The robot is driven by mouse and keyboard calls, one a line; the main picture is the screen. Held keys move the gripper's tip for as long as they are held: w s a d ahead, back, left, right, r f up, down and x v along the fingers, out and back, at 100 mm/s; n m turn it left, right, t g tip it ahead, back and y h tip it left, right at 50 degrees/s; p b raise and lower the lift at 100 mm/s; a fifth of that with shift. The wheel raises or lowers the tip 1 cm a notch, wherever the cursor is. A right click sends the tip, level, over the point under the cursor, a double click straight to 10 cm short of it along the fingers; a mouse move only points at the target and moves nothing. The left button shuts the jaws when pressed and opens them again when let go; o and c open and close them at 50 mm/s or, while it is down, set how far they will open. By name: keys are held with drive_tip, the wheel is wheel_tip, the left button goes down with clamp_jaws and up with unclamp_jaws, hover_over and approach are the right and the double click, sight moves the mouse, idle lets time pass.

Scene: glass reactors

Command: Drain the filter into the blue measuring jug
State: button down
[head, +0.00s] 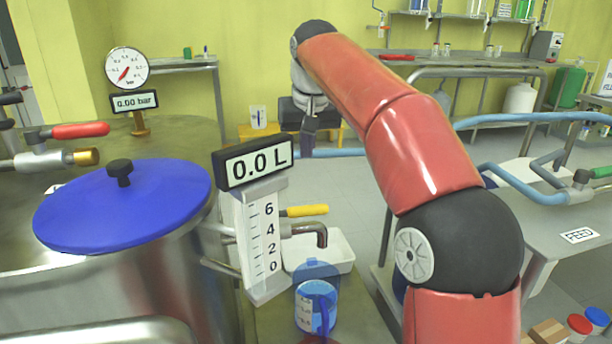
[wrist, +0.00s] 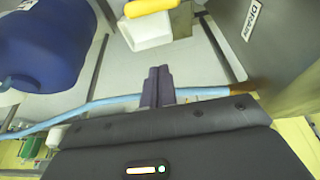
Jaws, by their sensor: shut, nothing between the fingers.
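The filter is a steel vessel (head: 165,290) with a blue lid (head: 125,205) at the left. Its drain has a yellow handle (head: 304,211) and a bent spout (head: 321,236). The translucent blue measuring jug (head: 316,308) stands upright below the spout; I cannot tell whether it is exactly under it. No liquid stream shows. My gripper (head: 308,148) is beyond the drain, away from handle and jug. In the wrist view its fingers (wrist: 158,86) are together and empty, with a yellow handle (wrist: 150,8) and a DRAIN label (wrist: 250,22) ahead.
The level display (head: 252,162) reads 0.0 L and the pressure display (head: 134,101) 0.00 bar. A white tray (head: 337,262) lies beneath the spout. A red-handled valve (head: 80,130) is at the left. A grey table (head: 560,225) with blue hoses stands right of my arm.

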sight(297, 212)
drive_tip(key=f+b, duration=0.1)
drive_tip(key=f, duration=0.2)
drive_tip(key=f+b, duration=0.2)
drive_tip(key=f, duration=0.2)
drive_tip(key=f+b, duration=0.1)
drive_tip(key=f, duration=0.2)
drive_tip(key=shift+s+f, duration=0.25)
drive_tip(key=shift+f, duration=0.1)
